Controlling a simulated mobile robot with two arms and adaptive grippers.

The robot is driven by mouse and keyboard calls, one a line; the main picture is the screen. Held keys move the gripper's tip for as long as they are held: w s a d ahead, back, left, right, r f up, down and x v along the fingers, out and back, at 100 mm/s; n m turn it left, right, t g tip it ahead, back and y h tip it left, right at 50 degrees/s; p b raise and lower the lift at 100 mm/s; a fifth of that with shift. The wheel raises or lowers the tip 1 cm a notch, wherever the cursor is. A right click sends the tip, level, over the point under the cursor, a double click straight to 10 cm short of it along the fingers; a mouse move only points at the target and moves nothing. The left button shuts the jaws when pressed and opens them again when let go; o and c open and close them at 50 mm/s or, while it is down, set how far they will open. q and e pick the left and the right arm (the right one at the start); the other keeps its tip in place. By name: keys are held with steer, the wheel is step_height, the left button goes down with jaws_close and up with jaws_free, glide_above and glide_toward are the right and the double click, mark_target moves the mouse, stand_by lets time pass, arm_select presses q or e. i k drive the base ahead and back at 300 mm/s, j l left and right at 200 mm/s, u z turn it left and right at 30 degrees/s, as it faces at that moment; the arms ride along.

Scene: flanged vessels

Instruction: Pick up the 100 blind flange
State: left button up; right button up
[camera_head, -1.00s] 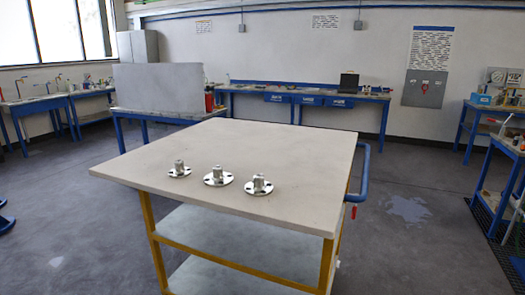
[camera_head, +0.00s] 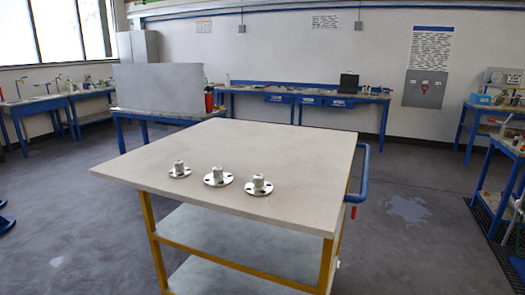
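Three round metal flanges with raised middle stubs stand in a row near the front left part of the tabletop. The left flange (camera_head: 180,171) looks smallest. The middle flange (camera_head: 218,178) and the right flange (camera_head: 259,186) look larger and similar in size. All lie flat with stubs up and stand apart from one another. I cannot read any marking that tells which one is the 100 blind flange. Neither of my grippers shows in the head view.
The flanges stand on a yellow-framed cart table (camera_head: 300,151) with a lower shelf (camera_head: 235,245) and a blue handle (camera_head: 361,178) on its right. The back and right of its top are clear. A table with a grey panel (camera_head: 160,88) stands behind left. Open floor lies around the cart.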

mark_target(218, 179)
steer(key=i+l+z, duration=0.1)
steer(key=i+l, duration=0.25)
steer(key=l, duration=0.25)
steer(key=i+l, duration=0.35)
steer(key=l, duration=0.2)
steer(key=i+l+z, duration=0.15)
steer(key=i+l, duration=0.2)
steer(key=l, duration=0.2)
